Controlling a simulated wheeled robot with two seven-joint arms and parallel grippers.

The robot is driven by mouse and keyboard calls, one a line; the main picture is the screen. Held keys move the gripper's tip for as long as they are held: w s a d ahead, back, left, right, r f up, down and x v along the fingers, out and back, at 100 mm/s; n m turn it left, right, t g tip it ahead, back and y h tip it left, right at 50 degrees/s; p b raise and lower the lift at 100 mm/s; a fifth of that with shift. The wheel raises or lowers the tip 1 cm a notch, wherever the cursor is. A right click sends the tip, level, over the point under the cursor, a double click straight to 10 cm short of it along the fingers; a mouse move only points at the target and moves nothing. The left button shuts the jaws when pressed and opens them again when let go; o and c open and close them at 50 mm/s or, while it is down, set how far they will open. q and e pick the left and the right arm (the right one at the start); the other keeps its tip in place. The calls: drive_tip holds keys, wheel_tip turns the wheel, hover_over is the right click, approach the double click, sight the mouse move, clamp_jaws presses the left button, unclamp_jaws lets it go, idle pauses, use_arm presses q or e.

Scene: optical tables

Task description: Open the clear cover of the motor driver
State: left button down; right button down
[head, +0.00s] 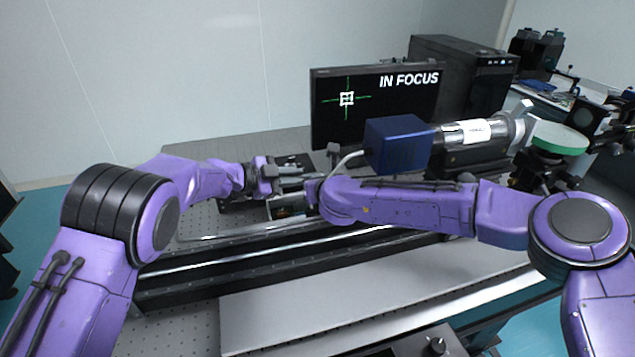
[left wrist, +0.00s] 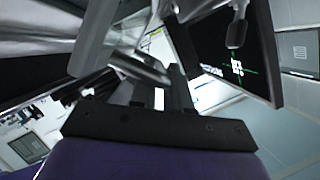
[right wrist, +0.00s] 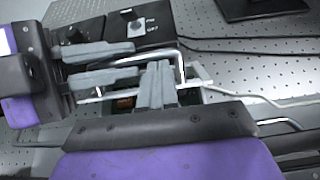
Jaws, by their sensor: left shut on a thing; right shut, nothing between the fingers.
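The motor driver (head: 283,207) is a small box with a pale rim, below my grippers in the head view. In the right wrist view a green and copper board (right wrist: 124,102) shows inside it, partly behind fingers. The clear cover is hard to make out; a bent bright metal bar (right wrist: 181,66) runs beside the fingertips. My left gripper (head: 292,176) is above the box, its grey fingers (right wrist: 138,62) spaced apart around something thin or clear that I cannot make out. My right gripper (right wrist: 158,68) is shut and empty beside these fingertips; my right arm hides it in the head view.
A black control box with an ON/OFF knob (right wrist: 136,27) stands close beyond the fingers. Dark cables run across the perforated table (right wrist: 225,50). A monitor (head: 375,105) reading IN FOCUS and a blue camera (head: 397,145) stand behind. A long rail (head: 210,262) lies in front.

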use_arm(q)
drive_tip(key=shift+s+d, duration=0.15)
drive_tip(key=shift+d, duration=0.05)
idle(0.3)
drive_tip(key=c, duration=1.2)
unclamp_jaws()
drive_tip(key=shift+s+a+f, duration=0.1)
drive_tip(key=shift+s+a, duration=0.05)
drive_tip(key=shift+a, duration=0.05)
drive_tip(key=shift+o, duration=0.2)
